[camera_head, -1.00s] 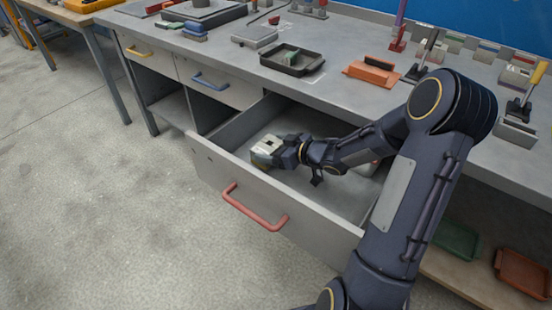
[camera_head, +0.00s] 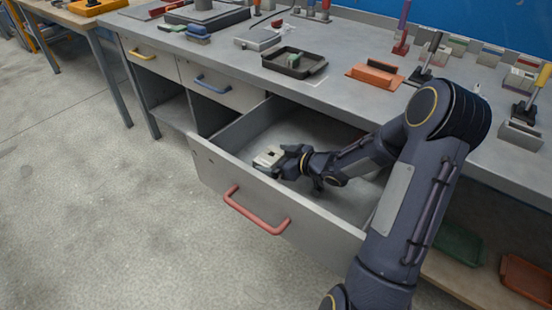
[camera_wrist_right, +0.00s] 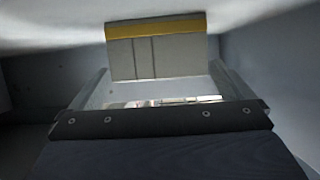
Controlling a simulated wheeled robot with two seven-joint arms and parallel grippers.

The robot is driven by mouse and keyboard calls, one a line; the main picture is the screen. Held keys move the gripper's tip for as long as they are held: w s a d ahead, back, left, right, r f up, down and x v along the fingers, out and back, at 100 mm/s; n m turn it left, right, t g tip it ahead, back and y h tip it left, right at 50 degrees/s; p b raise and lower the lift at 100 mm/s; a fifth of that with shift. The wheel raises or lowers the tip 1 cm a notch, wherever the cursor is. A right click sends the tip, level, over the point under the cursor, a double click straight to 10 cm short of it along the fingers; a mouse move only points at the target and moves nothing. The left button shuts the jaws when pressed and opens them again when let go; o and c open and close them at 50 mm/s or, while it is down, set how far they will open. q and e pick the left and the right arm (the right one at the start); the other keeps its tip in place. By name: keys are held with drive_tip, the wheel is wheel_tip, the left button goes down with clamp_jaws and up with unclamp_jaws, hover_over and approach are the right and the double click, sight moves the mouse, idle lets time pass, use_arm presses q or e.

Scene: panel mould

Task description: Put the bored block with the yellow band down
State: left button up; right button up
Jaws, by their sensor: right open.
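The bored block with the yellow band (camera_head: 267,157) is pale grey with a dark hole in its top. In the wrist view a finger stands on each side of the block, seemingly with gaps. The block's underside is hidden. My left gripper is out of view.
The drawer front with its red handle (camera_head: 254,212) stands close to the gripper. The drawer floor to the right is partly hidden by my arm. On the bench above are a black tray (camera_head: 294,63) and an orange block (camera_head: 375,75).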

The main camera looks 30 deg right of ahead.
drive_tip(key=p+v, duration=0.3)
drive_tip(key=v, duration=0.9)
